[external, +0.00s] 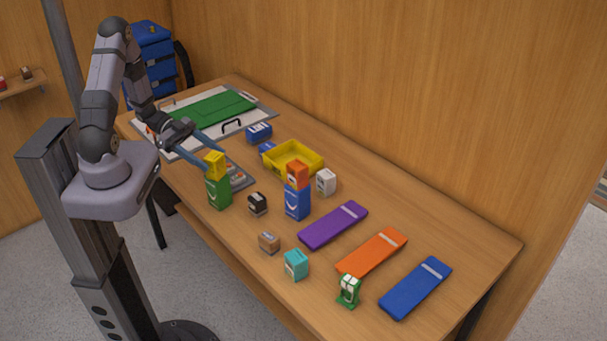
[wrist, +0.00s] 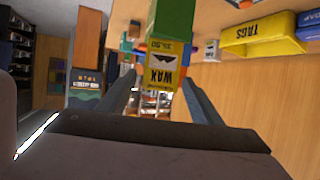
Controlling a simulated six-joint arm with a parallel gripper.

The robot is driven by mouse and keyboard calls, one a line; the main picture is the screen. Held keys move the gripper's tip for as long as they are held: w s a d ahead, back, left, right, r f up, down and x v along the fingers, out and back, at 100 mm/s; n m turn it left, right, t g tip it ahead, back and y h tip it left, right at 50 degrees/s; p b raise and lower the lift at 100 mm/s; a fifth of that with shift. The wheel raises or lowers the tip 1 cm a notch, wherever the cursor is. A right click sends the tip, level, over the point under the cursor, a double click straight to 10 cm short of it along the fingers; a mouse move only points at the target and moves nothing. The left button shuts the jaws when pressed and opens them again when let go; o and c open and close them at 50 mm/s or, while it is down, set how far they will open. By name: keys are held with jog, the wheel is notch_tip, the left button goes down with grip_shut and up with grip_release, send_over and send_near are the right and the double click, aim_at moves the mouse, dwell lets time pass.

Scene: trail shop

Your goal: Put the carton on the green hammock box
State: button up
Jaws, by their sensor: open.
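The yellow carton (external: 215,164), with a black WAX label, sits upright on top of the green box (external: 218,192), which I take to be the green hammock box. In the wrist view the carton (wrist: 162,77) is at the centre, with the green box (wrist: 173,20) against it. My gripper (external: 216,156) is open, at the height of the carton and to its back left. In the wrist view the fingers of my gripper (wrist: 163,92) lie on either side of the carton, with gaps between. I cannot tell how far the fingertips reach past it.
A blue box (external: 297,204) with an orange carton (external: 297,174) on top stands to the right. A yellow bin (external: 313,170) is behind it. Small cartons and purple, orange and blue flat packs lie towards the front right. A grey tray (external: 241,182) is behind the green box.

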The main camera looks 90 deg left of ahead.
jog(key=b+v, duration=0.2)
jog(key=v, duration=0.7)
jog(key=shift+s, duration=0.25)
jog(key=shift+a, duration=0.15)
jog(key=w+a+r+n+g+y+p, duration=0.15)
jog(key=w+y, duration=0.35)
jog(key=w, duration=0.6)
jog(key=w+a+r+n+g+y+p, duration=0.1)
jog(key=w+a+r+g+y+p, duration=0.2)
jog(key=w, duration=0.7)
jog(key=s+d+f+n+g+h, duration=0.1)
jog(key=s+d+g, duration=0.3)
jog(key=d, duration=1)
jog(key=s+d+f+n+g+h+p, duration=0.1)
jog(key=s+d+g, duration=0.3)
jog(key=s+d, duration=0.4)
jog(key=d, duration=0.6)
jog(key=shift+s+d+f+h, duration=0.2)
jog(key=shift+s+d+h, duration=0.05)
jog(key=shift+d+h, duration=0.15)
